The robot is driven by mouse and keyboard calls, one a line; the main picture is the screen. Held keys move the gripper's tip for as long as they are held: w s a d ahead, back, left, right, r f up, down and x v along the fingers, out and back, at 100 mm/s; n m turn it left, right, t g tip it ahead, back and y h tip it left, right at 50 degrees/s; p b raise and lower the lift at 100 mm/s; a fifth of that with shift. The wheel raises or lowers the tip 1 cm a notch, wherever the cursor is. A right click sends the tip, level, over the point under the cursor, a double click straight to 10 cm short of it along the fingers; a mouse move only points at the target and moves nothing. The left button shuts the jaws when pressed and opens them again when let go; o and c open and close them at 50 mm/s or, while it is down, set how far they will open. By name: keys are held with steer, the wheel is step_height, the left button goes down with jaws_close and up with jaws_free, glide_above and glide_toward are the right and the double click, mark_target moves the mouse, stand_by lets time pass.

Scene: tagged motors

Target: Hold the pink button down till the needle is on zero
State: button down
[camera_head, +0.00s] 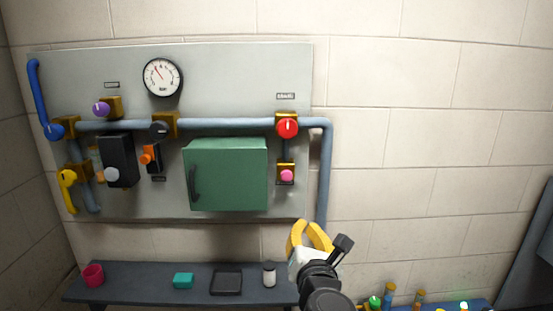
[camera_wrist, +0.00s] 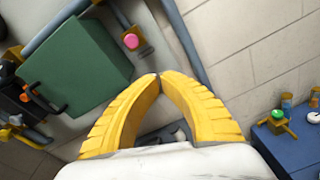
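The pink button (camera_head: 287,175) sits on a brass-coloured block at the right of the grey panel, below a red knob. It also shows in the wrist view (camera_wrist: 131,41), up and left of my fingertips. The round white gauge (camera_head: 162,77) is at the top of the panel; its needle points up and to the left, and its numbers are too small to read. My gripper (camera_head: 306,224) has yellow fingers and is below and slightly right of the button, apart from it. In the wrist view its fingertips (camera_wrist: 158,76) meet with nothing between them.
A green box (camera_head: 228,174) juts from the panel left of the button. The red knob (camera_head: 287,127) and a blue-grey pipe (camera_head: 325,175) are close by. A dark shelf (camera_head: 138,286) holds small items below. The wall to the right is bare.

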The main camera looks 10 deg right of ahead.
mark_target(285, 179)
steer(key=a+r+n+p, duration=0.1)
steer(key=a+r+n+y+p, duration=0.1)
steer(key=r+n, duration=0.1)
steer(key=w+a+r+n+t, duration=0.1)
steer(key=n, duration=0.1)
steer(key=shift+r+p, duration=0.4)
steer(key=shift+d, duration=0.1)
steer(key=w+p, duration=0.1)
steer(key=w, duration=0.3)
steer(key=w+d, duration=0.1)
steer(key=w, duration=0.4)
steer(key=w+d+p, duration=0.1)
steer(key=w, duration=0.3)
steer(key=shift+w+f+p, duration=0.1)
steer(key=shift+w+p, duration=0.25)
steer(key=shift+w, duration=0.05)
steer(key=shift+w+d+f+b, duration=0.1)
steer(key=shift+w+f+b, duration=0.05)
steer(key=shift+w+b, duration=0.7)
steer(key=shift+w+r, duration=0.2)
steer(key=shift+r, duration=0.05)
steer(key=shift+s, duration=0.1)
stand_by(1.0)
